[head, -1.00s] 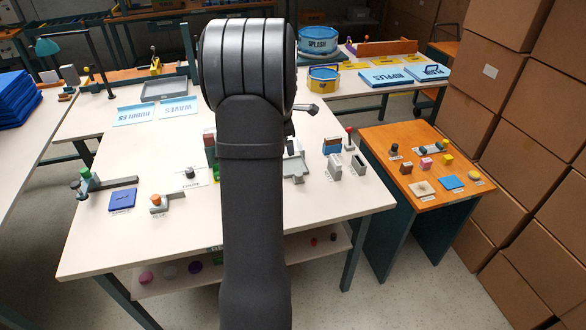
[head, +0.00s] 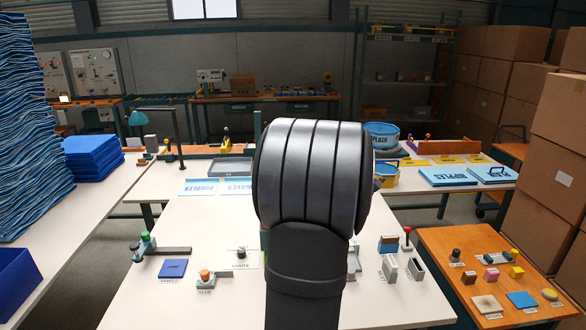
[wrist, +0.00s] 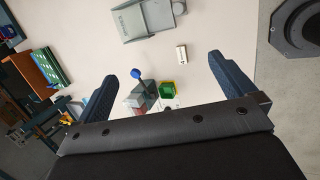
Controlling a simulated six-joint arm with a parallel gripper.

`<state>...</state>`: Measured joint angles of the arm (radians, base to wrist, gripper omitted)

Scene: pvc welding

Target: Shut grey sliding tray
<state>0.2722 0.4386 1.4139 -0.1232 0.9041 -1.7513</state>
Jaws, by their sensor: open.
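A shallow grey tray (head: 230,168) lies at the back of the white table in the head view, behind the blue-lettered sheets. A grey flat fixture (wrist: 145,18) shows at the top of the wrist view; I cannot tell which of the two is the sliding tray, or how far either is open. My gripper (wrist: 160,68) is open and empty in the wrist view, its two dark blue fingers wide apart above the table. In the head view my own arm hides the gripper and part of the table's middle.
Between the fingers in the wrist view are a blue-knobbed grey device (wrist: 137,85), a green box (wrist: 167,90) and a white block (wrist: 182,53). An orange side table (head: 490,280) with small parts stands at right. A blue block (head: 173,268) lies on the white table.

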